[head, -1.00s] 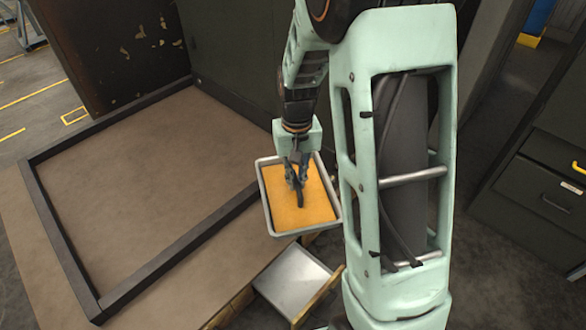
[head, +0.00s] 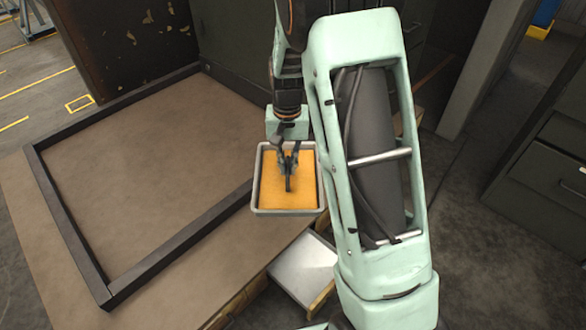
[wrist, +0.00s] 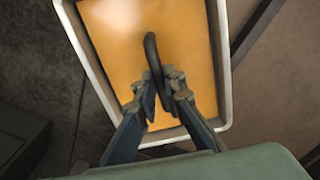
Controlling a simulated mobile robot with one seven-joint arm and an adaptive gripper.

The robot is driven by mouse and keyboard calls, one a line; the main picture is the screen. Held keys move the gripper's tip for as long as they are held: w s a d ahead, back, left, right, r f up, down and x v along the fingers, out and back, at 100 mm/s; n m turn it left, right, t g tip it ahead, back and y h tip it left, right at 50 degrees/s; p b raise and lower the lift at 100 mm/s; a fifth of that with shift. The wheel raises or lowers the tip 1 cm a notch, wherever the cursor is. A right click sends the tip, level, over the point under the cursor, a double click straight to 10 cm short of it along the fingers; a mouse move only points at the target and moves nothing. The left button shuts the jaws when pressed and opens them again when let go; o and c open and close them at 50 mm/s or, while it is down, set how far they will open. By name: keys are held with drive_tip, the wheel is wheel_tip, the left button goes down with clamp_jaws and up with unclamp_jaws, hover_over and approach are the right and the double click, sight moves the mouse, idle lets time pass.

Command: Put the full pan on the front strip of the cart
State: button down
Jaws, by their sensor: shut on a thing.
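The full pan (head: 272,181) is a grey rectangular tray filled with a flat orange-yellow content. It hangs in the air beside the right edge of the brown framed table. My gripper (head: 289,180) is shut on a dark upright handle at the middle of the pan. In the wrist view my gripper (wrist: 162,95) closes around this dark handle, and the pan (wrist: 222,60) with its light rim lies below the fingers. The pan looks roughly level. I cannot make out for certain which surface is the cart or its front strip.
A brown table (head: 130,165) with a raised dark frame (head: 170,252) fills the left. A light metal plate on a wooden-edged support (head: 303,268) lies below the pan. Dark drawers (head: 550,165) stand at the right. Bare floor (head: 455,230) lies between.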

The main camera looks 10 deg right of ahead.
drive_tip(key=w+a+f+m+b, duration=0.3)
drive_tip(key=w+a+f+b, duration=0.15)
drive_tip(key=f+b, duration=0.65)
drive_tip(key=w+a+f+m+b, duration=0.3)
drive_tip(key=w+f+b, duration=0.3)
drive_tip(key=f, duration=0.8)
drive_tip(key=w+a+f+m+b, duration=0.3)
drive_tip(key=w+a+f+b, duration=0.15)
drive_tip(key=f+b, duration=0.65)
drive_tip(key=shift+w+d+f+b, duration=0.15)
drive_tip(key=shift+f+b, duration=0.6)
drive_tip(key=shift+f, duration=2.15)
drive_tip(key=shift+d+f+b, duration=0.1)
drive_tip(key=shift+f+b, duration=0.7)
drive_tip(key=shift+f, duration=2.15)
drive_tip(key=shift+w+d+f+b, duration=0.15)
drive_tip(key=shift+f+b, duration=0.6)
drive_tip(key=shift+f, duration=2.15)
drive_tip(key=c, duration=1.9)
unclamp_jaws()
drive_tip(key=shift+s, duration=0.1)
drive_tip(key=shift+c, duration=0.2)
